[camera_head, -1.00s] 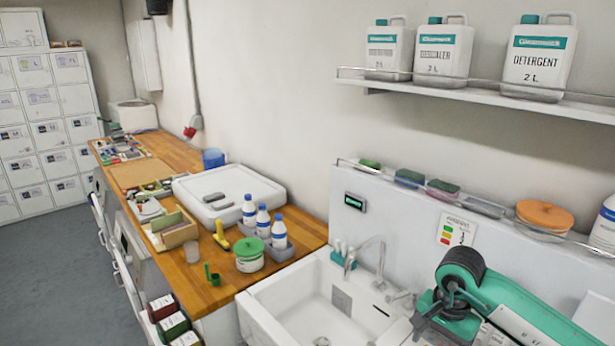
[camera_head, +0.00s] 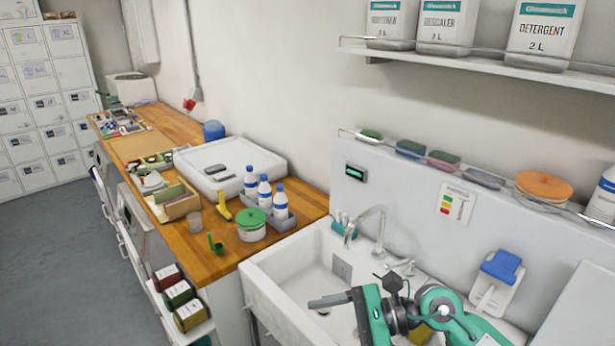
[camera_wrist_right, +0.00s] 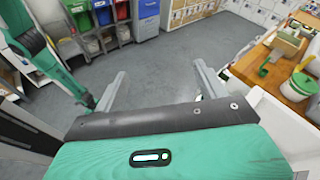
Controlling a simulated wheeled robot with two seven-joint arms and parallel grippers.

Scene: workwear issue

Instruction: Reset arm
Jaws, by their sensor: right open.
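My right gripper is open and empty; its two grey fingers stand wide apart in the wrist view (camera_wrist_right: 158,76), with only floor between them. In the head view its grey finger (camera_head: 332,299) shows in front of the white sink (camera_head: 268,292), pointing left, and the teal and dark arm comes in from the lower right. Part of a teal arm of mine shows at the left edge of the wrist view. My left gripper does not show in the head view.
The wooden counter (camera_head: 205,265) left of the sink carries a green-lidded tub (camera_head: 251,226), blue-capped bottles and a white tray. A shelf (camera_head: 480,72) with jugs is above. A blue-topped dispenser (camera_head: 498,275) is behind my arm. The grey floor (camera_wrist_right: 160,72) ahead of the gripper is clear.

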